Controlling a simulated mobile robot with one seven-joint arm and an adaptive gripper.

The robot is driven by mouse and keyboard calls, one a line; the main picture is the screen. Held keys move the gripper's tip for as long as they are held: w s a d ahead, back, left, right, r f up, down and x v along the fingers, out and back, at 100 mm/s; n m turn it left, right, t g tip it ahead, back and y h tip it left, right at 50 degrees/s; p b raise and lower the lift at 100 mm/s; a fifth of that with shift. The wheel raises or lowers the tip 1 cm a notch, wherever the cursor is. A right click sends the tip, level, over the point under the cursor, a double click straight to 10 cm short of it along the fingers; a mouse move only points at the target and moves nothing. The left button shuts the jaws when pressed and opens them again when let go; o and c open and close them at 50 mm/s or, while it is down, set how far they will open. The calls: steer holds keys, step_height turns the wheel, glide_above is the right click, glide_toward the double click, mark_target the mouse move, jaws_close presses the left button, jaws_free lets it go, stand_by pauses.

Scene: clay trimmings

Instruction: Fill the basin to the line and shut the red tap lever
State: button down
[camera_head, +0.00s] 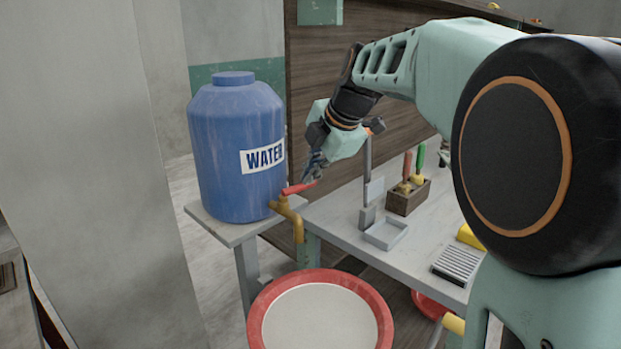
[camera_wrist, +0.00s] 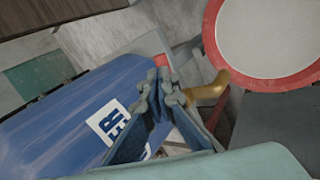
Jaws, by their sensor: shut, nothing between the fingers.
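A blue water barrel (camera_head: 235,120) labelled WATER stands on a small stand; it also fills the lower left of the wrist view (camera_wrist: 65,125). Its brass tap (camera_head: 297,222) has a red lever (camera_head: 298,188) on top. The lever shows just beyond my fingertips in the wrist view (camera_wrist: 160,61), beside the brass spout (camera_wrist: 208,92). My gripper (camera_head: 312,178) is shut and empty, close above the lever; I cannot tell if it touches. The red-rimmed basin (camera_head: 257,313) sits below the tap, its inside pale and flat. I see no fill line and no clear stream.
A grey workbench (camera_head: 335,215) stands right of the tap, with a small grey tray and post (camera_head: 386,234), a wooden tool block (camera_head: 408,198) and a ribbed grey block (camera_head: 457,262). A plain wall (camera_head: 95,180) is at left. Another red vessel (camera_head: 430,305) is under the bench.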

steer(key=shift+w, duration=0.1)
stand_by(0.4)
steer(key=shift+s+b, duration=0.6)
steer(key=shift+s, duration=0.25)
steer(key=shift+a+r, duration=0.1)
